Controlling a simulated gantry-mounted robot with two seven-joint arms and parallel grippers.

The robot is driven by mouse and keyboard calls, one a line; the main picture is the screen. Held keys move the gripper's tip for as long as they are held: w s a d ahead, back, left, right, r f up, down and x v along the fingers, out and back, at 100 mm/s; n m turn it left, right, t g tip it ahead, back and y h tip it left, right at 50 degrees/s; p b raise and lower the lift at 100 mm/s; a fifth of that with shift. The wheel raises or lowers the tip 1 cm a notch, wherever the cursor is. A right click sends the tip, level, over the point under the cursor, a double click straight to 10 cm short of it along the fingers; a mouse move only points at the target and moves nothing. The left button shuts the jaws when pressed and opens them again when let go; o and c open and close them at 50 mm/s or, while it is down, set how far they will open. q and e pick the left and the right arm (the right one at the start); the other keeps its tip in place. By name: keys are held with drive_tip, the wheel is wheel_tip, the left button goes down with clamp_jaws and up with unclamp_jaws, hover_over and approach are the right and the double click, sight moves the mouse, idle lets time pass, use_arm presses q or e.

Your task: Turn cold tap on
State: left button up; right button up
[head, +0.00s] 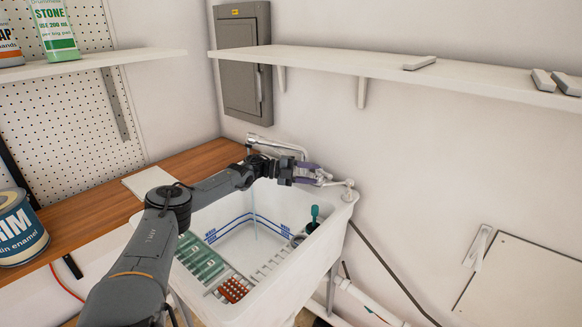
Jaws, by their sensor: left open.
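My left arm reaches in from the left over a white utility sink (333,238). My left gripper (322,175) is open above the sink's back right corner, with its purple-edged fingers pointing right. A pale metal tap fitting (348,184) stands on the rim at that corner, just beyond the fingertips. Its lever extends toward the fingers; I cannot tell whether they touch it. More metal tapwork (275,146) shows at the back left, partly hidden by my arm. No hot or cold marking is legible. My right gripper is not in view.
The sink holds green packs (200,258), a red item (233,290) and a teal-handled tool (314,216). A wooden counter (92,222) with a paint tin (18,230) lies left. A white shelf (390,68) runs along the wall above.

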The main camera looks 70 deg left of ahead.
use_arm(q)
drive_tip(key=p+v, duration=0.3)
drive_tip(key=v, duration=0.3)
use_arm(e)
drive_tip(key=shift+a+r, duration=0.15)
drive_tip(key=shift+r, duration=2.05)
use_arm(q)
drive_tip(key=shift+s+a, duration=0.1)
drive_tip(key=shift+s, duration=0.05)
